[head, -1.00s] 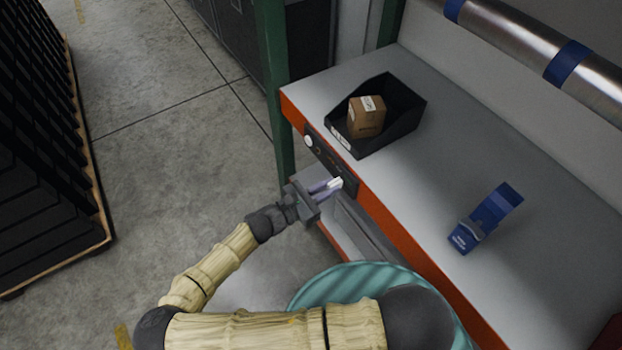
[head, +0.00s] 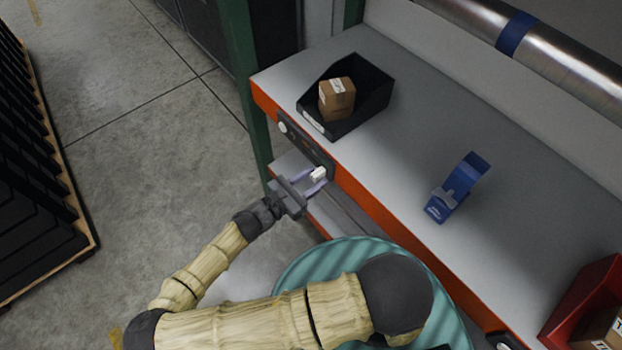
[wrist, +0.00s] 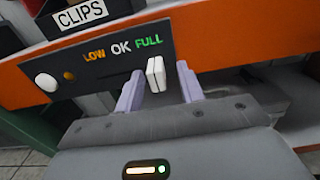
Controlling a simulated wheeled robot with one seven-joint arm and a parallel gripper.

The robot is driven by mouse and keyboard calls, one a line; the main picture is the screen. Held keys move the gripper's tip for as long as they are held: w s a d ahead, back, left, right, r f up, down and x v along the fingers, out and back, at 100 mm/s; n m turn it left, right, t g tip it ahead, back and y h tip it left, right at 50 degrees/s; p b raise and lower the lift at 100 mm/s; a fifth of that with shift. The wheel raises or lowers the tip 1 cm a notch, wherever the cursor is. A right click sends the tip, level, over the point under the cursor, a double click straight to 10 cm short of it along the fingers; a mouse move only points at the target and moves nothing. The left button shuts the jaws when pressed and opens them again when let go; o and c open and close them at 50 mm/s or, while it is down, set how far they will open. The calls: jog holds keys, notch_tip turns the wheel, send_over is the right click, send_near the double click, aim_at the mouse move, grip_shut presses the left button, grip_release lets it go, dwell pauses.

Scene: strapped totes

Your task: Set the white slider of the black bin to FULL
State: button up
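The black bin (head: 372,98) sits on the workbench and holds a cardboard box (head: 337,99). Below it, the bench's front edge carries a dark panel (wrist: 104,62), under a CLIPS label, marked LOW, OK and FULL. The white slider (wrist: 156,74) stands out from the panel below the word FULL; it also shows in the head view (head: 318,174). My gripper (wrist: 159,88) is open, with one pale purple finger on each side of the slider and a visible gap to each.
An amber lamp (wrist: 68,76) and a round white button (wrist: 46,82) are at the panel's left. A blue tape dispenser (head: 458,188) stands on the bench and a red bin (head: 583,300) is at lower right. A green post (head: 246,90) rises at the bench's left end.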

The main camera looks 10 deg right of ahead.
jog(key=shift+a, duration=0.1)
jog(key=b+v, duration=0.2)
jog(key=v, duration=1.5)
jog(key=shift+b, duration=0.4)
jog(key=shift+s+a, duration=0.1)
